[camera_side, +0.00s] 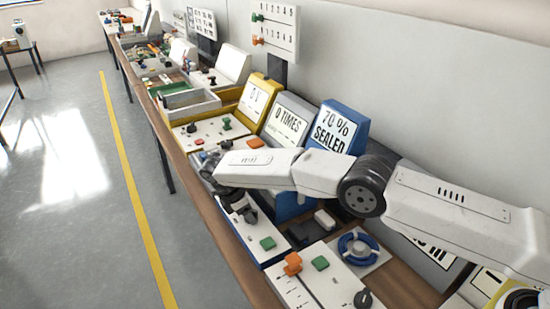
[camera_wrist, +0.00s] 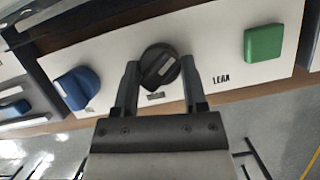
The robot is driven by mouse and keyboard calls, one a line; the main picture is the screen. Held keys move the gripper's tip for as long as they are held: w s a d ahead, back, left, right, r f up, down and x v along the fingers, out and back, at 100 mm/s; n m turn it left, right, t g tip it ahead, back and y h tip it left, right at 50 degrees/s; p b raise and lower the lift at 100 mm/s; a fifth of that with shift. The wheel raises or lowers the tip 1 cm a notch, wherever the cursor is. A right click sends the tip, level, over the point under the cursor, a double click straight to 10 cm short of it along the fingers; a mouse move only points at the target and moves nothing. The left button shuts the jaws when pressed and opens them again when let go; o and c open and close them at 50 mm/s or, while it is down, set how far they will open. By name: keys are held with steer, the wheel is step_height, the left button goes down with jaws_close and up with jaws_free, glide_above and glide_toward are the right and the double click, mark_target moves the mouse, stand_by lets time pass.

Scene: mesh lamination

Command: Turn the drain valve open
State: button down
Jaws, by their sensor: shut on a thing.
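A round black knob (camera_wrist: 163,71) with a pale mark on its face is on a white panel (camera_wrist: 216,30) in the wrist view. My gripper (camera_wrist: 159,66) is shut on this knob, with one finger on each side. A small label below the knob is too blurred to read, so I cannot tell whether it names the drain valve. In the side view my gripper (camera_side: 232,192) is low over the panel below the blue display, and my wrist hides much of the contact.
On the same panel, a blue knob (camera_wrist: 76,88) is to the left and a green block (camera_wrist: 264,43) to the right, past the word LEAK. In the side view, a blue display (camera_side: 338,130) reads "70% SEALED". A blue handwheel (camera_side: 357,247) stands nearer the camera.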

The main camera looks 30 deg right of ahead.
mark_target(252, 210)
steer(key=shift+m, duration=0.7)
steer(key=shift+c, duration=0.7)
jaws_free()
steer(key=shift+r, duration=1.5)
steer(key=s+d+r, duration=0.4)
steer(key=s+r, duration=0.6)
steer(key=s, duration=0.3)
steer(key=shift+s, duration=0.2)
